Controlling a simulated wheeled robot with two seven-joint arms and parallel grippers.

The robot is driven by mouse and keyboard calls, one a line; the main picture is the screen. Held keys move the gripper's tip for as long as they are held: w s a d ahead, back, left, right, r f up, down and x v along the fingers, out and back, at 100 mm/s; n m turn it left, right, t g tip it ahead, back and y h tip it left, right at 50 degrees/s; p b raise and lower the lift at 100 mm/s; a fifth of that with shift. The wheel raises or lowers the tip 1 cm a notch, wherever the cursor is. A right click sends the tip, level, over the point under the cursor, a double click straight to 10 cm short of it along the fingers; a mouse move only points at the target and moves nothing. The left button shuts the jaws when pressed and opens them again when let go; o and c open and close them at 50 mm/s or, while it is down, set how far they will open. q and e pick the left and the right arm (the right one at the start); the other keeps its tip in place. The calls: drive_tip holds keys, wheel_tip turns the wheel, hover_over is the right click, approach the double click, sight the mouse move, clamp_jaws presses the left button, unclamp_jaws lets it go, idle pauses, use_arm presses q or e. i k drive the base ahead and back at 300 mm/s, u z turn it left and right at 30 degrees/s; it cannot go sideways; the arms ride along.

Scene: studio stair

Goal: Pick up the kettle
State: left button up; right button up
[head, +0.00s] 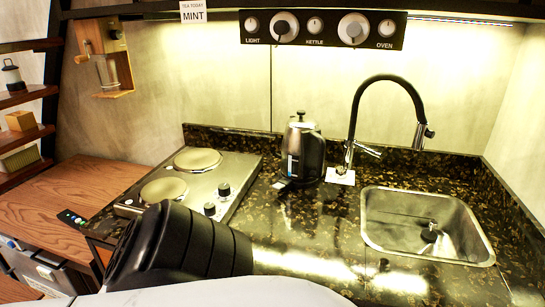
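The kettle (303,155) stands upright on the dark speckled counter (310,225), between the hob and the sink. It has a steel and black body with a lid knob on top, and nothing holds it. A small dark shape lies at its foot on the left; I cannot tell what it is. Neither of my grippers shows in the head view. A black ribbed part and a white part at the bottom edge look like my own arm or body, and they hide some of the counter front.
A two-plate hob (190,177) is left of the kettle. A black tap (352,125) stands close on its right, beside the steel sink (425,222). A control panel (322,29) hangs above. A wooden worktop (70,200) and shelves are at left. Counter in front of the kettle is clear.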

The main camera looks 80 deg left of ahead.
sight(303, 150)
drive_tip(key=k, duration=0.5)
drive_tip(key=u, duration=0.9)
